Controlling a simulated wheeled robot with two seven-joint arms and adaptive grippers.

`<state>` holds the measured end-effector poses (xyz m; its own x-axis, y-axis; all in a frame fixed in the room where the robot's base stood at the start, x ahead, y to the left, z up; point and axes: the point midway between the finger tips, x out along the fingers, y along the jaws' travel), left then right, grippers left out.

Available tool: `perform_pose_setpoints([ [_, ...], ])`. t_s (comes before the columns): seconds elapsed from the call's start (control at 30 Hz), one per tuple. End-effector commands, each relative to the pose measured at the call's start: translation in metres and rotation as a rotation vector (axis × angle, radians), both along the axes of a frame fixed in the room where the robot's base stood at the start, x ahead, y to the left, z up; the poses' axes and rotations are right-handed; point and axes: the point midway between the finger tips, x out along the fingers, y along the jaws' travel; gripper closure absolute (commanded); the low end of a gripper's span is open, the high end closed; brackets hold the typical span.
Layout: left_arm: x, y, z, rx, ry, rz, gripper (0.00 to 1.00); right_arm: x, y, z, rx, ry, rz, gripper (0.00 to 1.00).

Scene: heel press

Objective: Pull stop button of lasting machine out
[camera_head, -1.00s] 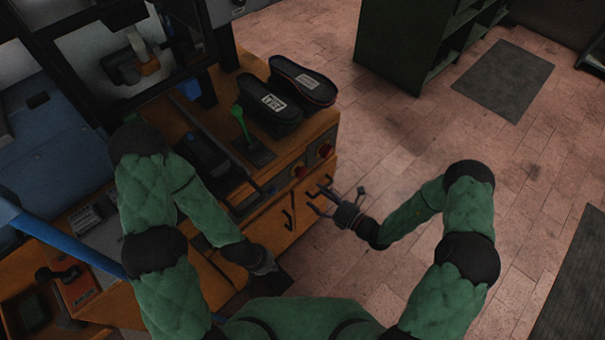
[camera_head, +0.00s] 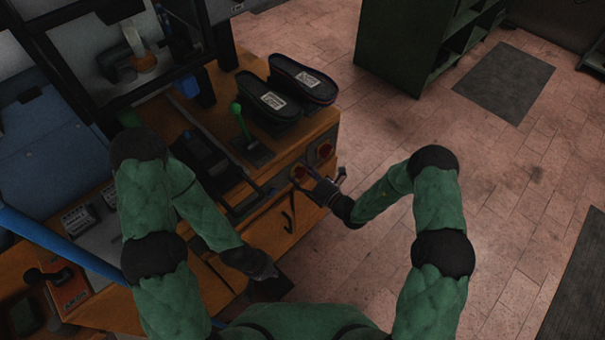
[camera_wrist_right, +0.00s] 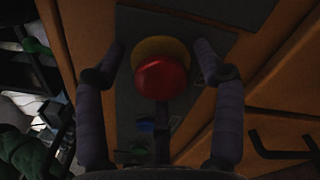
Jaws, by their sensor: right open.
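The stop button (camera_wrist_right: 160,78) is a red mushroom knob on a yellow collar in the right wrist view. It sits on a dark plate on the wooden cabinet front. In the head view a red button (camera_head: 299,171) shows just beyond my right gripper (camera_head: 321,181). My right gripper is open in the wrist view (camera_wrist_right: 160,52), with one finger at each side of the red knob and a gap visible on both sides. My left gripper (camera_head: 270,286) hangs low beside the cabinet, dark and partly merged with shadow; its jaws cannot be made out.
A green lever (camera_head: 239,120) and two black shoe soles (camera_head: 302,79) are on the bench top. Dark handles (camera_head: 287,222) stick out from the front.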

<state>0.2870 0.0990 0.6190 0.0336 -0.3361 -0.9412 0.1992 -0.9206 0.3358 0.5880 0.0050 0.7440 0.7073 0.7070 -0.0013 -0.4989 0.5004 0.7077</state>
Motion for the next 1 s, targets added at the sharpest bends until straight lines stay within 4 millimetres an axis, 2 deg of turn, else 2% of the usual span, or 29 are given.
perform_pose_setpoints([
  [0.3,0.000,0.000,0.000,0.000,0.000,0.000,1.00,0.002,0.002,0.001,0.000,-0.002,0.000,0.31],
  [0.5,0.000,0.000,0.000,0.000,0.000,0.000,1.00,0.002,0.002,0.001,0.000,-0.002,0.000,0.87],
  [0.53,0.000,0.000,0.000,0.000,0.000,0.000,1.00,0.002,0.001,0.001,0.000,-0.001,-0.001,0.96],
  [0.57,0.000,0.000,0.000,0.000,0.000,0.000,1.00,0.002,0.001,0.001,0.001,-0.002,-0.001,1.00],
  [0.83,0.000,0.000,0.000,0.000,0.000,0.000,1.00,0.003,0.000,0.002,0.000,-0.005,-0.004,1.00],
  [1.0,0.000,0.000,0.010,0.000,0.000,0.000,1.00,-0.002,-0.006,0.005,0.000,-0.005,-0.005,1.00],
])
